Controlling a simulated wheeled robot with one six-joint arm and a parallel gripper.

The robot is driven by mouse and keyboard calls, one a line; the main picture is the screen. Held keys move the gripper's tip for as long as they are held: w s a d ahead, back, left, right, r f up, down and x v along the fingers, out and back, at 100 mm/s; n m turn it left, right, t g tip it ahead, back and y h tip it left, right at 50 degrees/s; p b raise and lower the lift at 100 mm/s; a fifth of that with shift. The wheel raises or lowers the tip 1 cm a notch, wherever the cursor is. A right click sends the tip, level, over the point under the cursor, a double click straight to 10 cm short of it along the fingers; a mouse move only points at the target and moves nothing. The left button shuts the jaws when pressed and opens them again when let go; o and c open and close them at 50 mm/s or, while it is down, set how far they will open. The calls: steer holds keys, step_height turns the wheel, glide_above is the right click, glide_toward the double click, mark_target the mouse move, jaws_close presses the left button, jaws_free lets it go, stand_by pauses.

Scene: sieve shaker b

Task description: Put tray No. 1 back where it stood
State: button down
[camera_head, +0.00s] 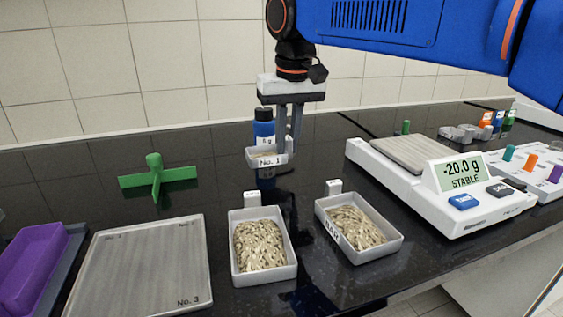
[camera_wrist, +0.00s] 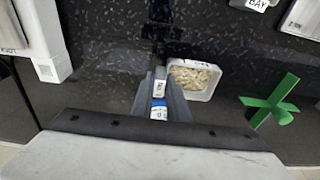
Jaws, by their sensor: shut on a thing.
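Tray No. 1 (camera_head: 268,161) is a small pale tray with its label facing me, held at the back of the black bench. My gripper (camera_head: 287,142) points down and is shut at the tray's right end, likely on its tab. In the wrist view the tray (camera_wrist: 207,95) holds pale flakes and sits just right of the fingers (camera_wrist: 161,80). A blue bottle (camera_head: 264,131) with a dark cap and a white label stands close behind the tray, partly hidden by it. Whether the tray touches the bench or the bottle, I cannot tell.
Two flake-filled trays, a left one (camera_head: 236,262) and a right one (camera_head: 391,244), stand in front. A grey No. 3 plate (camera_head: 150,270), purple tray (camera_head: 32,262) and green cross (camera_head: 156,180) lie left. The scale (camera_head: 437,215) at right reads -20.0 g. Bench between cross and scale is partly clear.

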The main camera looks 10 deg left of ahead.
mark_target(288, 159)
steer(key=shift+f, duration=2.35)
steer(key=shift+f, duration=0.15)
steer(key=c, duration=1.7)
jaws_free()
steer(key=r, duration=0.4)
steer(key=s+r, duration=0.1)
steer(key=r, duration=0.3)
steer(key=d+r, duration=0.1)
steer(key=r, duration=0.3)
steer(key=shift+s+r, duration=0.1)
steer(key=shift+s, duration=0.15)
